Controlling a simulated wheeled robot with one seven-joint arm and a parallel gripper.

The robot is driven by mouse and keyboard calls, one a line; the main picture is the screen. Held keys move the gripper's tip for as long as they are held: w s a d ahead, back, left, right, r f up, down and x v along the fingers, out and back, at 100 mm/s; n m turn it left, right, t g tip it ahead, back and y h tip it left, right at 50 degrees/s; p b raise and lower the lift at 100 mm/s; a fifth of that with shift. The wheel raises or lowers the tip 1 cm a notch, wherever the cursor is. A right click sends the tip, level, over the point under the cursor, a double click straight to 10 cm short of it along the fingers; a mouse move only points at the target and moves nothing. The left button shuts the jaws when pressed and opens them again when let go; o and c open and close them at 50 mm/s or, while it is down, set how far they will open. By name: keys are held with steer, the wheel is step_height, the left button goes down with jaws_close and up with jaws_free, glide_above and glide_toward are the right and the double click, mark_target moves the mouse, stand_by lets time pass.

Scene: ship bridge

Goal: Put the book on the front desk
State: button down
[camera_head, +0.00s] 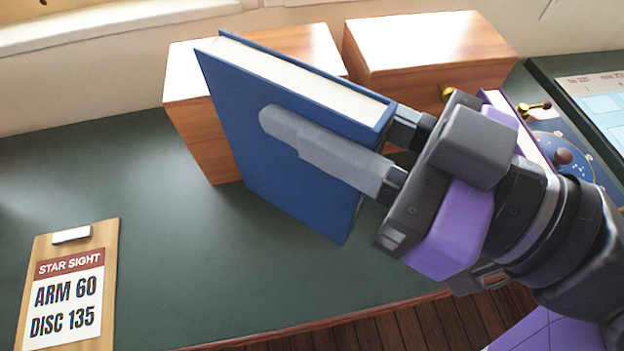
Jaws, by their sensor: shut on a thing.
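A blue hardcover book (230,125) with cream pages is in the middle of the head view, tilted, with its page edge facing up. My gripper (335,130) is shut on the book, coming from the right. One grey finger lies across the near cover; the other finger is mostly hidden behind the book. The dark green desk (130,190) spreads below and around the book. I cannot tell whether the book's lower edge touches the desk top.
Two wooden boxes (192,95) (425,45) stand at the back against the wall, the left one partly behind the book. A clipboard (70,290) reading "STAR SIGHT ARM 60 DISC 135" lies at the front left. A blue panel with small knobs (575,150) is at the right.

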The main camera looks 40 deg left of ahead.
mark_target(316, 188)
step_height(316, 188, down, 11)
steer(key=shift+f+b, duration=0.1)
steer(key=shift+b, duration=0.25)
steer(key=shift+f+b, duration=0.2)
steer(key=shift+b, duration=0.1)
steer(key=c, duration=1.1)
jaws_free()
steer(key=shift+w+d+r+p, duration=0.1)
steer(key=shift+d+r+p, duration=0.05)
steer(key=shift+r+p, duration=0.15)
steer(key=d, duration=0.4)
steer(key=d+b, duration=0.1)
steer(key=d, duration=0.3)
steer(key=d+b, duration=0.1)
steer(key=d, duration=0.2)
steer(key=shift+w+d+f, duration=0.1)
steer(key=shift+w+d, duration=0.3)
